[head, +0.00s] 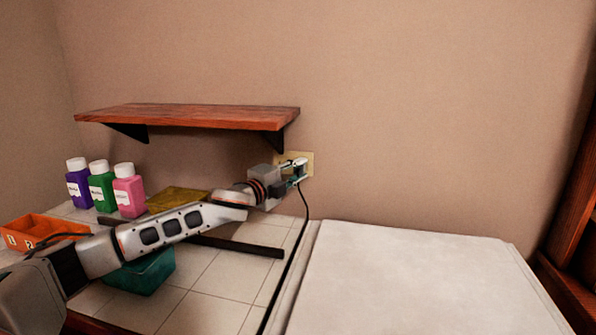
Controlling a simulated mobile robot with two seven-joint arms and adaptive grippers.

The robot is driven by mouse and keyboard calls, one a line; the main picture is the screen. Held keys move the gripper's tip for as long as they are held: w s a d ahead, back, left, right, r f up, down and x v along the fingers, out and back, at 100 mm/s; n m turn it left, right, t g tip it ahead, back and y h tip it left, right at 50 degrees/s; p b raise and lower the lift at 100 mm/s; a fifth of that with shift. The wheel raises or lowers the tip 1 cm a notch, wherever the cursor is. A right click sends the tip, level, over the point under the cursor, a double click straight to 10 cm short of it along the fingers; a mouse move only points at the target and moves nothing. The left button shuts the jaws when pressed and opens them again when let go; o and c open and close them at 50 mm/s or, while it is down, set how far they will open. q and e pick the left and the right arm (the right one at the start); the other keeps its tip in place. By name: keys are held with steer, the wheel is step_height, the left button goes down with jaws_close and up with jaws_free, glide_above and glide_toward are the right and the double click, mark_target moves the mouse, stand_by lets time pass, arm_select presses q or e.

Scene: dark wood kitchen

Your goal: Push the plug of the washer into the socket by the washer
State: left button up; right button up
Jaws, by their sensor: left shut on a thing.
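My left gripper (296,172) is stretched out to the back wall, shut on the plug, which is mostly hidden between its fingers. The plug's black cord (304,212) hangs from the gripper and runs down along the left side of the washer. The beige socket (308,158) is on the wall right behind the fingertips and partly covered by them. I cannot tell whether the plug's pins are in the socket. The washer's white top (410,280) is at lower right. My right gripper is not in view.
A wooden shelf (190,116) juts from the wall above my left arm. The washer top is clear.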

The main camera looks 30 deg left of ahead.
arm_select(q)
steer(key=shift+r+p, duration=0.1)
steer(key=shift+p, duration=0.2)
stand_by(0.4)
steer(key=shift+w+a, duration=0.1)
steer(key=shift+w, duration=0.45)
stand_by(0.5)
steer(key=o, duration=1.1)
steer(key=s, duration=0.4)
steer(key=s+a, duration=0.1)
steer(key=s, duration=0.7)
steer(key=shift+a, duration=0.35)
steer(key=shift+w, duration=0.1)
steer(key=shift+f, duration=0.2)
